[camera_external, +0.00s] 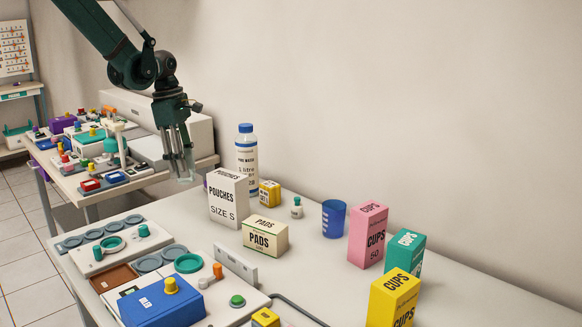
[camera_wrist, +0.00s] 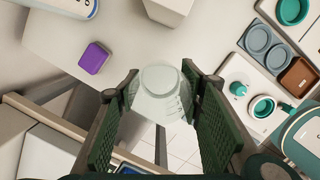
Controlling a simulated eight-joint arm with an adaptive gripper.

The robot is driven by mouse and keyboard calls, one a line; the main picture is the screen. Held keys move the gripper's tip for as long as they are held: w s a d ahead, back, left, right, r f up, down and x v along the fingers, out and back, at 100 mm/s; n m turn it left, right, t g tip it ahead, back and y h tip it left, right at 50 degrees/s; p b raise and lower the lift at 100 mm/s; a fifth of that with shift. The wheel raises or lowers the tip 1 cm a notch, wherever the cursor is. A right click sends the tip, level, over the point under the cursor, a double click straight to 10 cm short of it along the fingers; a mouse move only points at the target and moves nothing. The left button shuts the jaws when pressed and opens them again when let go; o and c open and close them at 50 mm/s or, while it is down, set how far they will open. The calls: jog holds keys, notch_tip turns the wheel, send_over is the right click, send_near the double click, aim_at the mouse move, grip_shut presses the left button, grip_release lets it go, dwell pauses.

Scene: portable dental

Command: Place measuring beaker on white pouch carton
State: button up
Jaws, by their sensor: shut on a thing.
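The measuring beaker (camera_wrist: 163,95) is clear, with faint marks, and sits between my two green finger pads in the wrist view. My gripper (camera_external: 178,150) is shut on it. In the external view the beaker (camera_external: 184,168) is a pale shape at the fingertips, held in the air left of and above the white pouch carton. The white pouch carton (camera_external: 228,200), marked "POUCHES SIZE S", stands upright on the table. Part of a white box, probably this carton (camera_wrist: 170,8), shows at the top edge of the wrist view. The beaker and carton are apart.
A tall water bottle (camera_external: 246,150) stands just behind the carton, and a "PADS" box (camera_external: 265,235) stands in front. A blue cup (camera_external: 334,218) and pink carton (camera_external: 367,234) are farther right. A purple block (camera_wrist: 95,58) shows in the wrist view. Trays (camera_external: 112,250) fill the table's left.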

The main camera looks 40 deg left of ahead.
jog(key=w+d+r+n+p, duration=0.1)
jog(key=w+d+r+p, duration=0.1)
jog(key=d+r, duration=0.4)
jog(key=w+d+r+n+p, duration=0.1)
jog(key=w+d+r+p, duration=0.2)
jog(key=d+r+p, duration=0.2)
notch_tip(320, 180, up, 4)
jog(key=d, duration=0.2)
jog(key=shift+w+d+n, duration=0.3)
jog(key=shift+w, duration=0.05)
jog(key=shift+f, duration=0.2)
send_near(230, 175)
jog(key=shift+w+d, duration=0.2)
jog(key=shift+d, duration=0.15)
jog(key=shift+f, duration=2.05)
jog(key=shift+f, duration=0.15)
jog(key=o, duration=0.9)
